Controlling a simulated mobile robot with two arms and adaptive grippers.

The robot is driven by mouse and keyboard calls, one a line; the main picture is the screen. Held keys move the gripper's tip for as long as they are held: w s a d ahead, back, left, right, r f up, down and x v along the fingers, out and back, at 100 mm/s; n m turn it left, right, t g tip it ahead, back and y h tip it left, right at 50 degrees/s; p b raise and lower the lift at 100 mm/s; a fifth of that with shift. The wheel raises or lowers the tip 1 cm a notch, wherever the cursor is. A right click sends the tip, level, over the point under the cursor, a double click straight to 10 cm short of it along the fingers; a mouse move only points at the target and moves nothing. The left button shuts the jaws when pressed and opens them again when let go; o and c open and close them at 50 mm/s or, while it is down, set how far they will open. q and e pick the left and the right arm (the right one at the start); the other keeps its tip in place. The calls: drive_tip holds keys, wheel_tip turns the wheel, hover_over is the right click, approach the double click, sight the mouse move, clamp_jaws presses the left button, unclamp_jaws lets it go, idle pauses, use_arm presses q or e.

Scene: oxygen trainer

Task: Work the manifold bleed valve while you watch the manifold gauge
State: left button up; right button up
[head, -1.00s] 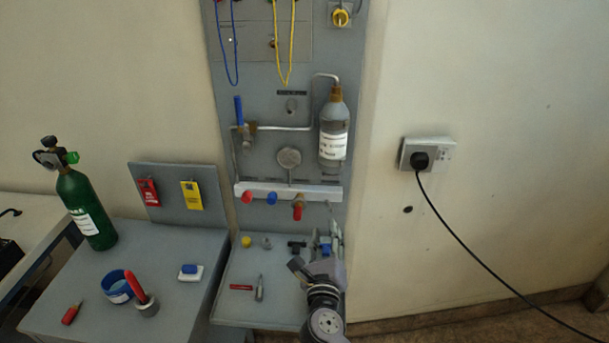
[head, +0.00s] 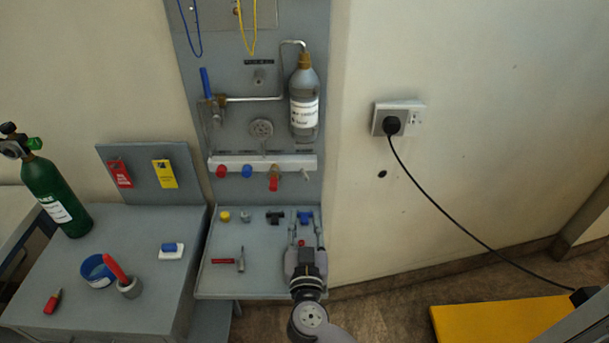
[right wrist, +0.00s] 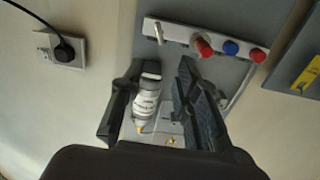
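The white manifold bar (head: 235,165) runs across the grey wall panel. It has a red knob (head: 221,171), a blue knob (head: 247,171), a brass fitting with a red end (head: 273,181) and a small pale metal stub (head: 305,174) at its right end. I cannot tell for sure which is the bleed valve. A round gauge (head: 262,128) sits above the bar; its reading is too small to make out. My right gripper (head: 306,226) is below the stub, over the shelf, open and touching no valve. The right wrist view shows its fingers (right wrist: 157,98) apart. My left gripper is out of view.
A labelled bottle (head: 304,103) hangs on the panel above the bar. The shelf (head: 225,283) below holds small fittings and a tool. A side table (head: 130,300) with a cup and a green cylinder (head: 52,190) stands left. A plugged cable (head: 430,205) hangs right.

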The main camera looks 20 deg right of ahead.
sight(304, 177)
drive_tip(key=w+d+n, duration=0.1)
drive_tip(key=w, duration=0.4)
drive_tip(key=w+d+n, duration=0.2)
drive_tip(key=w, duration=0.3)
drive_tip(key=w+d+n+b, duration=0.1)
drive_tip(key=w, duration=0.5)
drive_tip(key=shift+d+f+n, duration=0.15)
drive_tip(key=shift+d+n, duration=0.25)
drive_tip(key=shift+c, duration=0.5)
clamp_jaws()
